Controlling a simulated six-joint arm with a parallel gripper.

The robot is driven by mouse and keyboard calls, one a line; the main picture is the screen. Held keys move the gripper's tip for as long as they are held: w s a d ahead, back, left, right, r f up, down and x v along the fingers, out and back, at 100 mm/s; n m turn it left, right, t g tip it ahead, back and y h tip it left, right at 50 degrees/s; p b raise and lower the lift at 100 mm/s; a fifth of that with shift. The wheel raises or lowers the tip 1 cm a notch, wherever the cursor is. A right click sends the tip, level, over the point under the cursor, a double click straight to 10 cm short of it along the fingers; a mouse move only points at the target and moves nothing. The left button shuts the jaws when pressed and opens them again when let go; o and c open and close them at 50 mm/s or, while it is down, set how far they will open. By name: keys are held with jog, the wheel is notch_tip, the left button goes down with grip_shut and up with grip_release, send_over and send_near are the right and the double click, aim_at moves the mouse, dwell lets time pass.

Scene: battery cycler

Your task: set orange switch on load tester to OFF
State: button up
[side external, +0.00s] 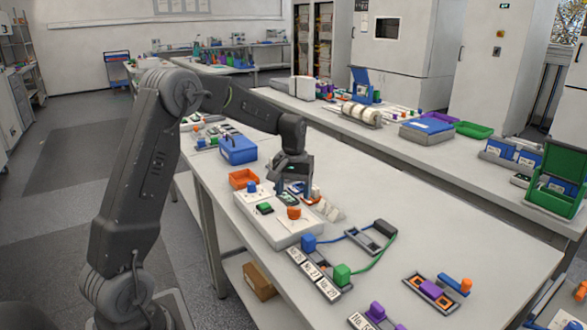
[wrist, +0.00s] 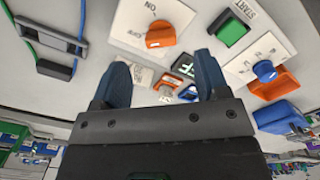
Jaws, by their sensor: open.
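The load tester (side external: 281,231) is a white box on the bench. Its orange switch (side external: 294,212) sits on the front part and also shows in the wrist view (wrist: 161,37), on a white plate with ON and OFF labels. I cannot tell for certain which label its pointer marks. A green START button (wrist: 232,33) and a blue knob (wrist: 265,71) are on the same box. My gripper (wrist: 163,80) is open and empty, its two dark blue fingers apart. In the side view my gripper (side external: 298,190) is above the tester's far edge, apart from the orange switch.
An orange bin (side external: 243,178) and a blue box (side external: 237,149) stand behind the tester. Labelled holders (side external: 313,274) with blue and green blocks and cables lie to its front right. Small parts lie under my gripper.

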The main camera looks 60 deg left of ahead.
aim_at(293, 210)
notch_tip(293, 210, up, 8)
jog(key=shift+f, duration=0.15)
dwell(0.3)
jog(key=s+d+r+m+t, duration=0.35)
jog(key=s+d+r, duration=0.25)
jog(key=s+d, duration=0.55)
jog(key=s+d+f+m+t, duration=0.2)
jog(key=s+d+f+m, duration=0.1)
jog(key=s+d, duration=0.6)
jog(key=s+m, duration=0.1)
jog(key=s, duration=0.1)
jog(key=shift+s+d+m, duration=0.35)
jog(key=shift+d, duration=0.05)
jog(key=shift+c, duration=0.3)
